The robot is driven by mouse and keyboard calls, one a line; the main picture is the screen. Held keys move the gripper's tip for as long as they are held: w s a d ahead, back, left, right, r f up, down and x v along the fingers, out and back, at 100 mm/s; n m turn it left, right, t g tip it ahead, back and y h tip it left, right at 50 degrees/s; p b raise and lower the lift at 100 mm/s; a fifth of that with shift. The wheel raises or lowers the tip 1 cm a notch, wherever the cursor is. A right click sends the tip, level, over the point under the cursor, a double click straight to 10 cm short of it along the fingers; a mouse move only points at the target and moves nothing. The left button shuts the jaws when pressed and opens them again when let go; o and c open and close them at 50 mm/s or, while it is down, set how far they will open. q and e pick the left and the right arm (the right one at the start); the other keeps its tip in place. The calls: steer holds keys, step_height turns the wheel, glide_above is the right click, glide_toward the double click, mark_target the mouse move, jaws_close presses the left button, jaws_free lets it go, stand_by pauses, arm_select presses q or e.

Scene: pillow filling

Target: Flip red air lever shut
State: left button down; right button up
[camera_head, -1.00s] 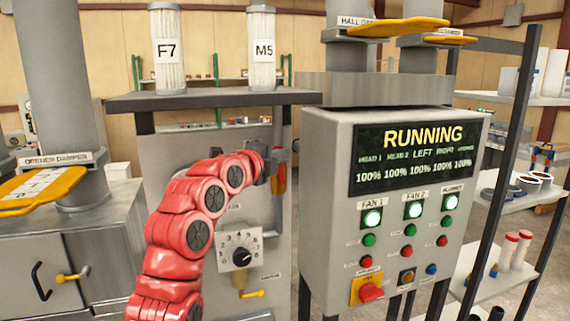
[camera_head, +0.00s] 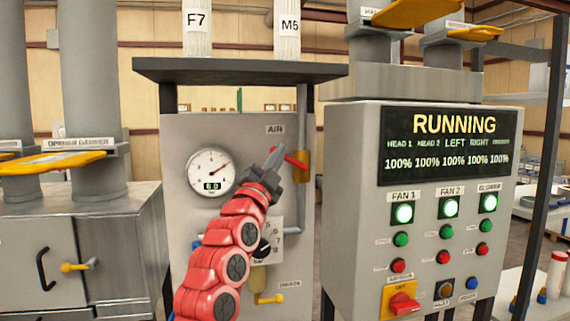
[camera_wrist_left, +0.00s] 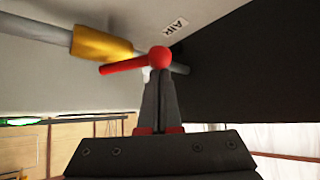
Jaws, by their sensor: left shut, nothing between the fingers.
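The red air lever (camera_head: 295,161) sits on a brass valve (camera_head: 302,167) on the grey pipe, below the AIR label. In the left wrist view the lever (camera_wrist_left: 125,67) is a red bar with a round end, sticking out sideways from the brass valve (camera_wrist_left: 100,45). My left gripper (camera_head: 273,158) is shut and empty, its fingertips close to the lever's round end. In the wrist view the shut fingers (camera_wrist_left: 160,85) point at that end; I cannot tell whether they touch it. My right gripper is not in view.
The grey panel holds a pressure gauge (camera_head: 211,173), a dial behind my arm and a yellow drain handle (camera_head: 270,299). A control box (camera_head: 362,220) reading RUNNING stands to the right. A dark shelf (camera_head: 240,69) overhangs the panel.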

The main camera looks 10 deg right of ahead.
arm_select(q)
steer(key=shift+a+f+n+t+y+b, duration=0.15)
steer(key=shift+f+n+t+y+b, duration=0.1)
steer(key=shift+f+n+t+b, duration=0.35)
steer(key=shift+a+f+n+t+y+b, duration=0.25)
steer(key=shift+f+n+b, duration=0.4)
steer(key=shift+b, duration=0.2)
steer(key=shift+a+f+n+t+y+b, duration=0.1)
steer(key=shift+f+n+t+y+b, duration=0.1)
steer(key=shift+f+n+t+b, duration=0.4)
